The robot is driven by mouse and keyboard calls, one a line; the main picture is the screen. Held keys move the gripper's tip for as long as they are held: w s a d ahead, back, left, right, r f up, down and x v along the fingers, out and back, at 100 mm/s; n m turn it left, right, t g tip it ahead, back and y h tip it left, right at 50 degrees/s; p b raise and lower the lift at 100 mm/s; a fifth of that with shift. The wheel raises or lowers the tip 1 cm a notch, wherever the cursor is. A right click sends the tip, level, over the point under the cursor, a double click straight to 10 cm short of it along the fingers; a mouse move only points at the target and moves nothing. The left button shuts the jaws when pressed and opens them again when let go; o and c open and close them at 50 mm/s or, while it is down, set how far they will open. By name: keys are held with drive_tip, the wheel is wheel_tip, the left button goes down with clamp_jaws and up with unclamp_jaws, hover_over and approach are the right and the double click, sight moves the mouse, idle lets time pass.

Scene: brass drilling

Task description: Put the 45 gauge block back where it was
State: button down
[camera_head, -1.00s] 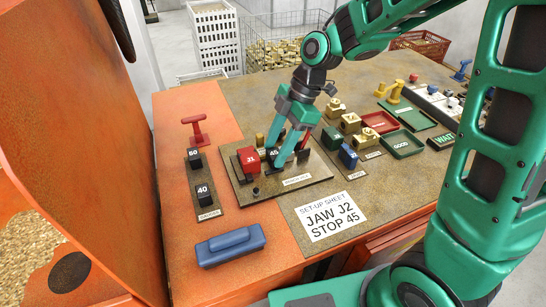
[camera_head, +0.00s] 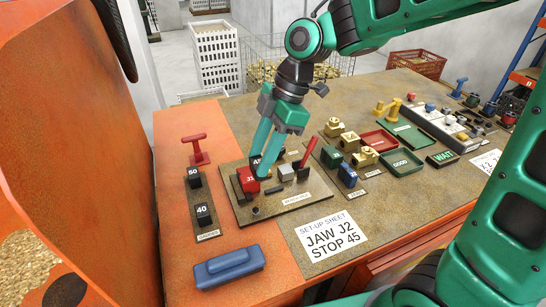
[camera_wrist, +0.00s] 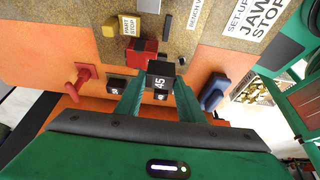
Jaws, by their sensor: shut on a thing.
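The 45 gauge block (camera_wrist: 160,82) is a black cube marked 45, held between the fingertips of my gripper (camera_wrist: 158,88) in the wrist view. In the head view my gripper (camera_head: 264,152) is shut on it over the bench jig plate (camera_head: 290,208), beside the red block (camera_head: 247,180); the 45 block is partly hidden by the fingers there. The gauge strip (camera_head: 207,232) at the left holds the black 50 block (camera_head: 194,177) near its far end and the black 40 block (camera_head: 204,213) near its front. Bare strip shows between them.
A red T-handled tool (camera_head: 198,150) stands behind the strip. A blue block with a handle (camera_head: 229,266) lies in front. Brass parts and red and green trays (camera_head: 402,163) are to the right.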

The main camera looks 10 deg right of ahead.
drive_tip(key=s+a+r, duration=0.1)
drive_tip(key=s+a, duration=0.3)
drive_tip(key=a, duration=0.7)
drive_tip(key=s+a+r, duration=0.2)
drive_tip(key=s+a, duration=0.1)
drive_tip(key=a, duration=0.7)
drive_tip(key=w+d+f, duration=0.2)
drive_tip(key=w, duration=0.1)
drive_tip(key=w+d+f, duration=0.2)
drive_tip(key=w, duration=0.1)
drive_tip(key=w+d+f, duration=0.1)
drive_tip(key=w+f, duration=0.2)
drive_tip(key=shift+d, duration=0.4)
drive_tip(key=shift+f, duration=2.05)
drive_tip(key=shift+f, duration=0.1)
drive_tip(key=c, duration=1.5)
unclamp_jaws()
drive_tip(key=shift+o, duration=0.2)
drive_tip(key=v, duration=1.2)
